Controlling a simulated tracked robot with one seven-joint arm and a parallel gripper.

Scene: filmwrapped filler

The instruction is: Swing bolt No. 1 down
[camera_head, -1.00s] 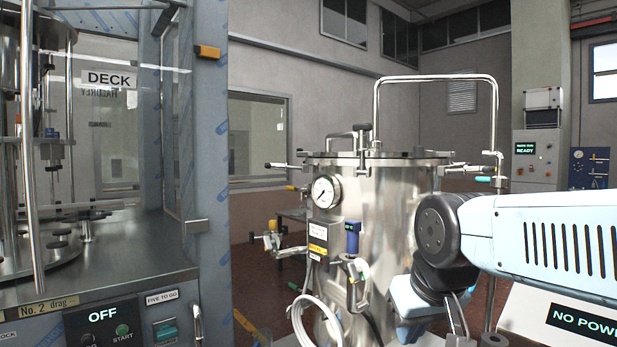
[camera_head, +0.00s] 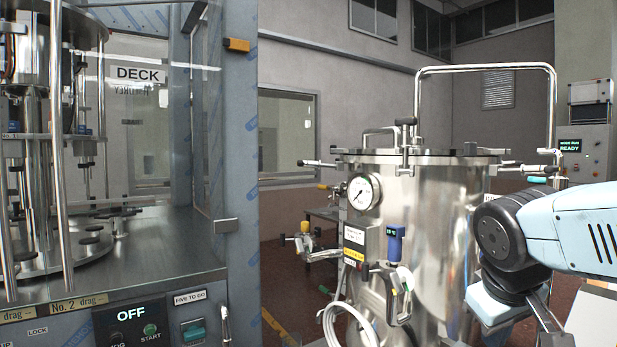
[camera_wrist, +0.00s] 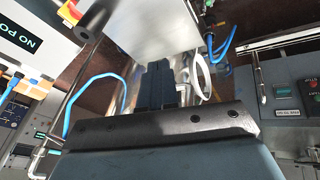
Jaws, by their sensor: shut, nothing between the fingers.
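The steel pressure vessel (camera_head: 440,220) stands right of centre in the head view, with a flat lid (camera_head: 425,157) on top. Bolts with T-handles stick out around the lid rim: one at the left (camera_head: 322,164), one standing up at the front (camera_head: 405,135), others at the right (camera_head: 515,166). I cannot read which is No. 1. In the wrist view my gripper (camera_wrist: 160,85) is shut and empty, its dark fingers together. In the head view my arm reaches in from the right, in front of the vessel's right side and below lid level. No bolt touches the fingers.
A machine cabinet (camera_head: 120,270) with a clear door fills the left. A pressure gauge (camera_head: 363,193), blue filter (camera_head: 394,243) and white hose (camera_head: 345,315) are on the vessel's front. A tall bent rail (camera_head: 485,68) rises above the lid. Floor shows between cabinet and vessel.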

